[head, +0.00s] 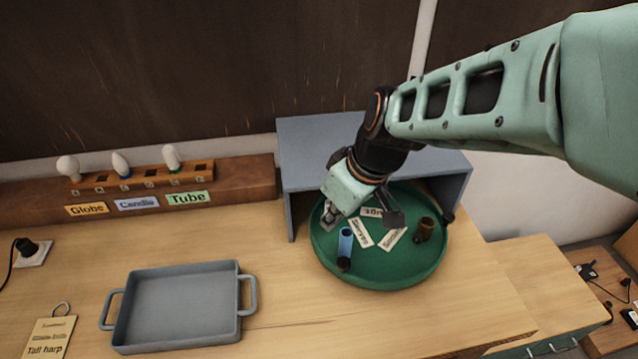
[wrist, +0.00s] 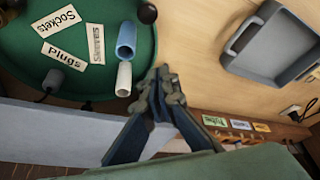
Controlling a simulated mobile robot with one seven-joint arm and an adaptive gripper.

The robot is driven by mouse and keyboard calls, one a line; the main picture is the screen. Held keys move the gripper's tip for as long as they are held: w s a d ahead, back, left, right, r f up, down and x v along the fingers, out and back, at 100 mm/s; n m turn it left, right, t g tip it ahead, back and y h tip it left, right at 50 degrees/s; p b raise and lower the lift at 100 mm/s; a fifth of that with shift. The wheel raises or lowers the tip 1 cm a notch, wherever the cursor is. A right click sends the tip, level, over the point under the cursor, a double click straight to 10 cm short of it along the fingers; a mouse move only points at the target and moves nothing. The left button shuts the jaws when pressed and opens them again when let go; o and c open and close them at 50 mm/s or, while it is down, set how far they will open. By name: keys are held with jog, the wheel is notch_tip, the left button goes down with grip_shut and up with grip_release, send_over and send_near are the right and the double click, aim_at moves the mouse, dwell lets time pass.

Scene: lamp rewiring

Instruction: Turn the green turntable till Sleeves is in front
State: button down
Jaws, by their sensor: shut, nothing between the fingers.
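The green turntable (head: 385,277) stands partly under a grey hood, its front uncovered. In the wrist view (wrist: 100,93), its labels read Sleeves (wrist: 95,43), Sockets (wrist: 56,21) and Plugs (wrist: 63,55). A blue sleeve (head: 345,242) and a white sleeve (wrist: 124,78) stand by the Sleeves label, at the front left in the head view. A brass socket (head: 425,229) is at the right; a dark plug (wrist: 52,80) shows in the wrist view. A black knob (head: 344,264) is at the front-left rim. My gripper (head: 328,218) is shut and empty at the left rim; contact is unclear.
The grey hood (head: 310,140) closes over the turntable's back. A grey tray (head: 185,305) lies to the left on the bench. Bulbs stand in a wooden rack (head: 240,178) at the back left. Bare bench lies between tray and turntable.

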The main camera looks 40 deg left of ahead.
aim_at(335, 271)
jog(key=f, duration=0.5)
jog(key=d+f+p, duration=0.1)
jog(key=f, duration=0.1)
jog(key=shift+s+f, duration=0.15)
jog(key=shift+d+f, duration=0.1)
jog(key=shift+d, duration=0.3)
jog(key=shift+f, duration=0.1)
